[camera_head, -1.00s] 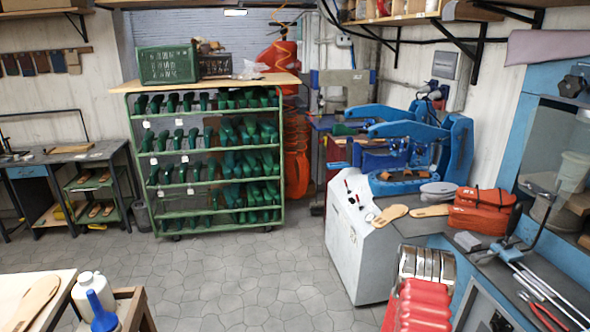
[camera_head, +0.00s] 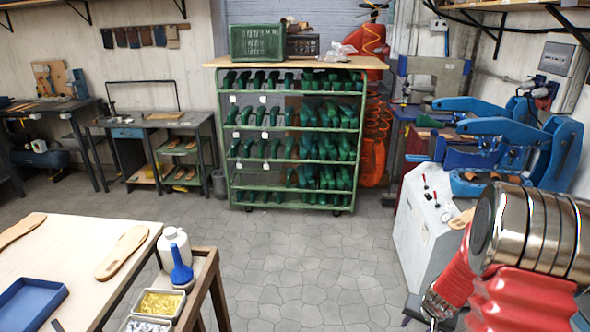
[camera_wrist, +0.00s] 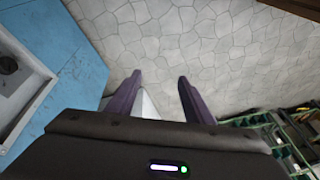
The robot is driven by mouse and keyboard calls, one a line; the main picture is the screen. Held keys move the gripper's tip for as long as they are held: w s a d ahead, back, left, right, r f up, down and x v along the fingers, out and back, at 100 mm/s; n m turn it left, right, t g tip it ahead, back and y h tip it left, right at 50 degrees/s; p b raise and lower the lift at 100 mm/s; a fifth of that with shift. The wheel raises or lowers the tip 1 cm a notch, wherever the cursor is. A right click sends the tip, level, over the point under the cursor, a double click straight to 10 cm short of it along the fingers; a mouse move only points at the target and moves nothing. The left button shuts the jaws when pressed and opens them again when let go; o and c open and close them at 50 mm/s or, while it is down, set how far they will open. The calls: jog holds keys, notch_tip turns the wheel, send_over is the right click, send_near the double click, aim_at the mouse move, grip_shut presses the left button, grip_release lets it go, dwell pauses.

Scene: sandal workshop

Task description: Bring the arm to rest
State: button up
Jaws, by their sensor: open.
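My gripper (camera_wrist: 158,95) shows in the wrist view with its two dark purple fingers apart. Nothing is between the fingertips but the grey stone floor behind them. In the head view my red and silver arm is at the lower right, in front of the white machine cabinet (camera_head: 425,230). The gripper itself is out of sight in the head view.
A green rack (camera_head: 290,203) of green shoe lasts stands ahead. A table (camera_head: 75,245) with wooden soles and a blue tray (camera_head: 30,303) is at the lower left. Blue machines (camera_head: 545,145) stand at right. The stone floor (camera_head: 290,260) in the middle is clear.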

jog(key=s+a+r+n, duration=0.2)
jog(key=s+a+r, duration=0.4)
jog(key=a+r, duration=0.2)
jog(key=s+a+r+n+t, duration=0.1)
jog(key=s+a+r+n, duration=0.1)
jog(key=s+a+r, duration=0.5)
jog(key=s+a+r+n+t+y, duration=0.1)
jog(key=s+a+r+n, duration=0.2)
jog(key=r, duration=1.4)
jog(key=s+a, duration=0.4)
jog(key=a, duration=0.2)
jog(key=shift+a+r, duration=0.2)
jog(key=shift+s, duration=0.1)
jog(key=shift+c, duration=0.4)
